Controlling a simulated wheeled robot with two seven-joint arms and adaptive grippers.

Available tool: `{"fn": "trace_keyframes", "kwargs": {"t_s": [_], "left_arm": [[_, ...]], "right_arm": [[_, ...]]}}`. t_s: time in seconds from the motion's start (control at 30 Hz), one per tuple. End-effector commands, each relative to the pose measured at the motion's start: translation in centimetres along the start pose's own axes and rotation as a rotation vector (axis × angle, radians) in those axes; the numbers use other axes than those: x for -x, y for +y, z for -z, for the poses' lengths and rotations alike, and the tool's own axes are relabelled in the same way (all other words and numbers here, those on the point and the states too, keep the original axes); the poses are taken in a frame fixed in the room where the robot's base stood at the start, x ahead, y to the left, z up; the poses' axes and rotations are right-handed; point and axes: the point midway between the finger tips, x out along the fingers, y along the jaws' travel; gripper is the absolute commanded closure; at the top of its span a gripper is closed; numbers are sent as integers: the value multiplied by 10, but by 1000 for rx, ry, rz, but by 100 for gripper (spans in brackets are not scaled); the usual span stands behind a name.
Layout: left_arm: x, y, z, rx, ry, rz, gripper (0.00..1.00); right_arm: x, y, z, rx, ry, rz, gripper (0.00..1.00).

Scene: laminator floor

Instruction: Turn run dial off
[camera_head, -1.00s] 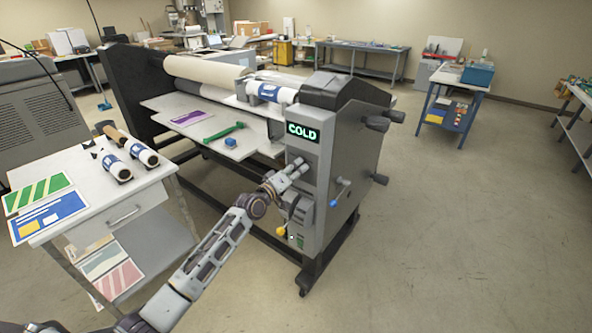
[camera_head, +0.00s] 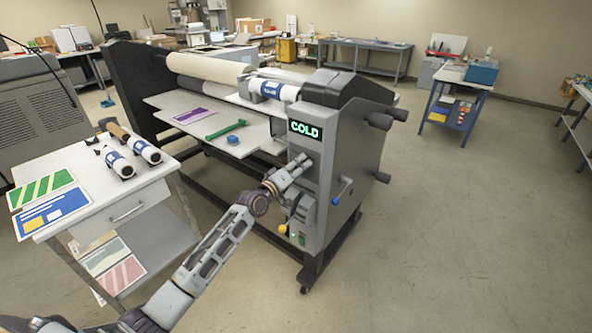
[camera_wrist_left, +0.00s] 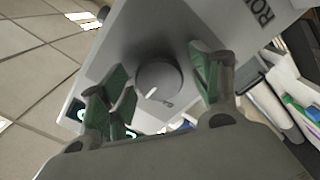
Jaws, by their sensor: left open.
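The run dial (camera_wrist_left: 160,82) is a round grey knob with a white pointer line, on the pale panel of the laminator (camera_head: 345,150). In the left wrist view it lies between the green-padded fingers of my left gripper (camera_wrist_left: 165,72). The fingers are open on either side of it; I cannot tell whether any finger touches it. In the head view my left gripper (camera_head: 292,174) is at the laminator's end panel, below the lit COLD display (camera_head: 305,131), and hides the dial. My right gripper is not in view.
A blue-handled lever (camera_head: 341,190) and a yellow knob (camera_head: 283,228) stick out near my left gripper. A white side table (camera_head: 150,185) with rolls and printed sheets stands at the left. The floor right of the laminator is clear.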

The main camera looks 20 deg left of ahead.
Motion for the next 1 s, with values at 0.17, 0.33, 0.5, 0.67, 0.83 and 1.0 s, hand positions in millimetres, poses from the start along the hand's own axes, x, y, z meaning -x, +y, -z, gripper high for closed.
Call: {"fn": "trace_keyframes", "kwargs": {"t_s": [0.17,0.33,0.5,0.67,0.83,1.0], "left_arm": [[3,-1,0,0,0,1,37],[11,-1,0,0,0,1,37],[24,-1,-1,0,-1,1,37],[38,-1,0,0,-1,1,37],[53,-1,0,-1,-1,1,37],[67,-1,0,0,-1,1,37]], "right_arm": [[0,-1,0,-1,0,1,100],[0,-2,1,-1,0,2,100],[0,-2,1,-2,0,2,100],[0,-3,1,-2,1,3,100],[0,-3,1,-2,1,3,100],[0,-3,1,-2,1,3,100]]}}
